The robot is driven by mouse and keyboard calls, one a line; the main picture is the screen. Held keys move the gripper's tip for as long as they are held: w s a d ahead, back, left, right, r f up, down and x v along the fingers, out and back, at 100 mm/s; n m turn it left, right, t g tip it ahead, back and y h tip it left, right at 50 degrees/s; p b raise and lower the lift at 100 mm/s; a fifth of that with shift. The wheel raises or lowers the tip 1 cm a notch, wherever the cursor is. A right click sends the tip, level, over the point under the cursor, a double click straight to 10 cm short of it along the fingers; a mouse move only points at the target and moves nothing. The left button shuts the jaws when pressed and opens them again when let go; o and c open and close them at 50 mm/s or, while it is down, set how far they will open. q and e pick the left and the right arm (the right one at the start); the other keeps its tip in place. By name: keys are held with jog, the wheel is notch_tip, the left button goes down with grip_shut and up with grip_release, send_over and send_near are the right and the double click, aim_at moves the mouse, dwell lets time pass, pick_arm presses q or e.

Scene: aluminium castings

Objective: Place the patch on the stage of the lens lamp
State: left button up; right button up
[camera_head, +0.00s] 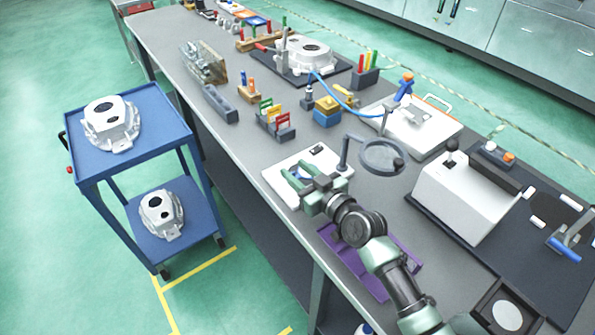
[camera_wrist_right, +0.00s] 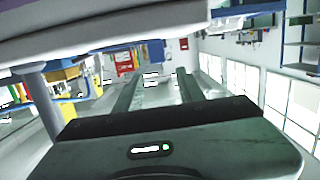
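The lens lamp has a round grey-rimmed lens (camera_head: 383,157) on a bent arm, over a white base plate (camera_head: 331,158) at the bench's front edge. My right gripper (camera_head: 288,178) is low over this plate, left of the lens, its fingers pointing left. I cannot make out the patch for certain. My left gripper is out of view.
A purple tray (camera_head: 349,264) lies under my right arm. A white box-shaped device (camera_head: 462,201) stands to the right. A rack of coloured cards (camera_head: 272,121) stands behind the plate. A blue cart (camera_head: 163,110) with castings stands left of the bench.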

jog(key=shift+s+f, duration=0.2)
jog(key=shift+f, duration=0.3)
jog(key=shift+a+r+p, duration=0.1)
jog(key=shift+r+p, duration=0.1)
jog(key=shift+p, duration=0.1)
jog(key=shift+w+r+p, duration=0.1)
jog(key=shift+r+p, duration=0.45)
jog(key=b+v, duration=0.1)
jog(key=v, duration=0.6)
jog(key=shift+w, duration=0.1)
jog(key=shift+r, duration=0.15)
jog(key=shift+d, duration=0.2)
